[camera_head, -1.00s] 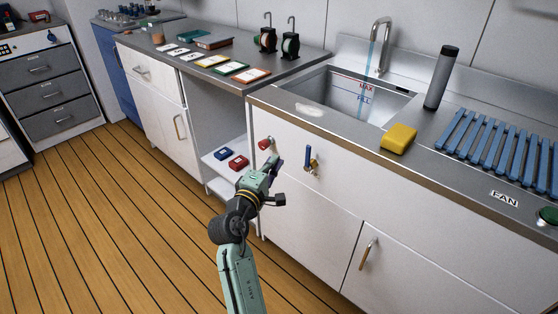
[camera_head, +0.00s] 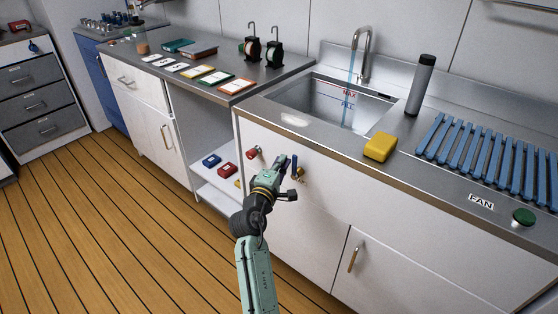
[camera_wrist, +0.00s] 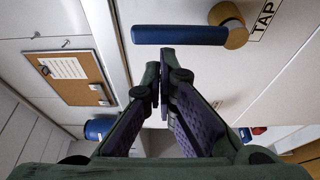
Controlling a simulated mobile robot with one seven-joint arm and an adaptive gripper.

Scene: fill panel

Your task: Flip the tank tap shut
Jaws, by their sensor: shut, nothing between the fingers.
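The tank tap has a blue lever (camera_head: 295,167) and a brass body (camera_head: 301,174) on the white cabinet front below the sink. In the wrist view the blue lever (camera_wrist: 180,35) lies across the top, joined to the round brass body (camera_wrist: 229,25) beside a TAP label (camera_wrist: 262,18). My gripper (camera_head: 282,161) is just left of the lever in the head view. In the wrist view my fingertips (camera_wrist: 163,78) are together and empty, just below the lever in the picture. Whether they touch it I cannot tell.
A red knob (camera_head: 252,153) sits left of the tap on the same front. The sink (camera_head: 300,95) with MAX and FILL marks is above, with a thin bluish streak under its faucet (camera_head: 362,45). A yellow sponge (camera_head: 380,147) lies near the counter edge.

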